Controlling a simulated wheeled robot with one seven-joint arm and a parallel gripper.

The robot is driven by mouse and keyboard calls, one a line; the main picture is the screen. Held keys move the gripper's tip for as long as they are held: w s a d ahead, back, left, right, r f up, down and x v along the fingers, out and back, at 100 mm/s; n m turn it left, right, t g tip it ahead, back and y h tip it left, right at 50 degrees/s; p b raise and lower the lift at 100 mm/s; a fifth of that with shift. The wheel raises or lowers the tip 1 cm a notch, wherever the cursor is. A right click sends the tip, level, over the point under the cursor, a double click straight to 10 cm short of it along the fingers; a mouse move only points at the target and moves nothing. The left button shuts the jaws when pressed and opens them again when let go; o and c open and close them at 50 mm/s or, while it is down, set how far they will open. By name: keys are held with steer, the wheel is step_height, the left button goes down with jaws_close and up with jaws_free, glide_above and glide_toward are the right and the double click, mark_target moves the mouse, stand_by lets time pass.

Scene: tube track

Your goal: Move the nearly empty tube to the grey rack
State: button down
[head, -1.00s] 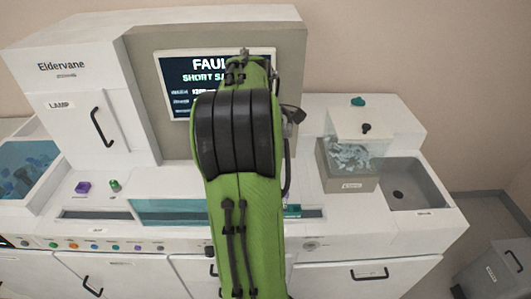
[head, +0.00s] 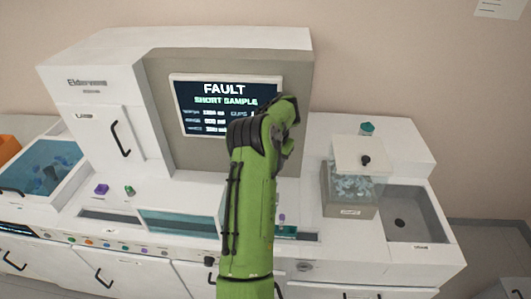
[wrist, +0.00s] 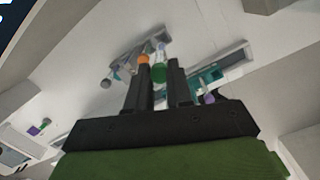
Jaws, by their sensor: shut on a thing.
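In the wrist view my gripper (wrist: 160,80) has its two dark fingers a little apart, shut on a tube with a green cap (wrist: 159,74). The tube's pale body runs up past the fingertips; its liquid level is too small to read. An orange cap (wrist: 143,58) shows by the left fingertip; I cannot tell whether it touches the finger. Beyond the fingers is a grey slotted strip (wrist: 150,45), which I cannot firmly identify as the grey rack. In the head view my green arm hides the gripper and the held tube.
The screen (head: 226,105) reads "FAULT SHORT SAMPLE". A purple cap (head: 102,189) and green cap (head: 129,190) stand on the left deck. A blue-lined tray (head: 45,165) is at left.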

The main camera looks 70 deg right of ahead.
steer(key=shift+w+a+f+b, duration=0.1)
steer(key=shift+a+f+b, duration=0.05)
steer(key=shift+f+b, duration=1.55)
steer(key=shift+f, duration=0.8)
steer(key=shift+f+b, duration=0.55)
steer(key=shift+b, duration=0.15)
steer(key=shift+f+b, duration=0.4)
steer(key=shift+f, duration=0.05)
steer(key=shift+f+b, duration=0.6)
steer(key=shift+f, duration=0.05)
steer(key=c, duration=0.9)
jaws_free()
steer(key=shift+c, duration=0.2)
